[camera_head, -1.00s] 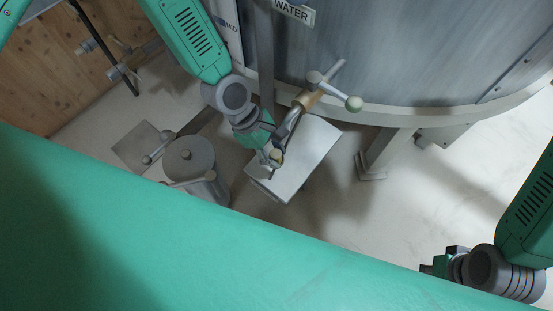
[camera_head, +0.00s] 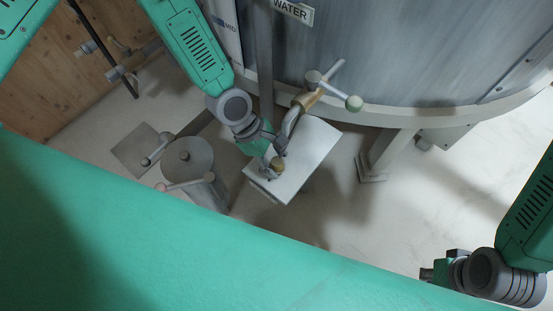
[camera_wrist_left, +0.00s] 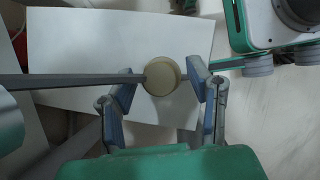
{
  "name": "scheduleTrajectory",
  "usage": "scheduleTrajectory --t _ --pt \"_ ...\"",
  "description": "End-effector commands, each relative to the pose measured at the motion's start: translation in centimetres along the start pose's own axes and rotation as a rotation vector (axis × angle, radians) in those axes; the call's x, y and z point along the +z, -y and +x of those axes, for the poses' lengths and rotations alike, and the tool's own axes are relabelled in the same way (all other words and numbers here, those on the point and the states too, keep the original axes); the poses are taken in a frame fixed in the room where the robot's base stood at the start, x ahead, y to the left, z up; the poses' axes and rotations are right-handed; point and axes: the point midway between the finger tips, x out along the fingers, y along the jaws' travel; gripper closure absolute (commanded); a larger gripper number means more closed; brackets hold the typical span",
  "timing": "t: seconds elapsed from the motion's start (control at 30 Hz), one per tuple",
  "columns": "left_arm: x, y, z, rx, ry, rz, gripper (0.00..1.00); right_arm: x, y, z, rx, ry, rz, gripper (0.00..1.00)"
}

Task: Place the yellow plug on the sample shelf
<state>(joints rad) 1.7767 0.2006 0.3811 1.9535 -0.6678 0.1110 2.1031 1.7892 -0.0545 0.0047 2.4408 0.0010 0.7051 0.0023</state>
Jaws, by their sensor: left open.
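The yellow plug (camera_head: 277,164) is a small tan-yellow round piece over the near part of the sample shelf (camera_head: 309,152), a pale flat plate below the tank. In the left wrist view the plug (camera_wrist_left: 162,76) shows as a round disc against the white shelf (camera_wrist_left: 90,50). My left gripper (camera_head: 273,165) is open. Its two blue-grey fingers (camera_wrist_left: 160,90) stand on either side of the plug, with gaps visible. I cannot tell whether the plug's underside touches the shelf. My right gripper (camera_head: 430,273) is at the lower right, away from the shelf; its fingers are unclear.
A tap with a T-shaped handle (camera_head: 325,88) hangs over the shelf's far edge, close to my left gripper. The large metal tank (camera_head: 400,50) fills the back. Floor right of the shelf is clear.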

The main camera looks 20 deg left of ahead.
Motion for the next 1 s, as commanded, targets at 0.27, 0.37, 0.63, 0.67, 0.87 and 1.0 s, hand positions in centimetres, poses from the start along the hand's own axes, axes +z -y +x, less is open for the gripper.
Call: scheduleTrajectory --t 0.27,0.37,0.63,0.67,0.87,1.0 --pt "0.1 -0.1 -5.3 0.005 0.002 -0.003 0.54 -0.1 0.0 -1.3 0.000 0.000 0.000 1.00" --pt "0.2 -0.2 -7.5 0.005 0.002 -0.003 0.54 -0.1 0.0 -1.7 0.000 0.000 0.000 1.00" --pt "0.1 -0.1 -11.2 0.002 0.001 -0.001 0.54 -0.1 0.0 -2.4 0.000 0.000 0.000 1.00" --pt "0.1 -0.1 -11.4 0.002 0.001 0.000 0.54 -0.1 0.0 -2.5 0.000 0.000 0.000 1.00" --pt "0.0 0.0 -11.7 -0.001 0.001 -0.001 0.54 -0.1 0.0 -2.5 0.000 0.000 0.000 1.00" --pt "-0.1 0.6 -11.3 -0.005 -0.004 0.034 0.54 -0.1 0.0 -2.4 0.000 0.000 0.000 1.00"
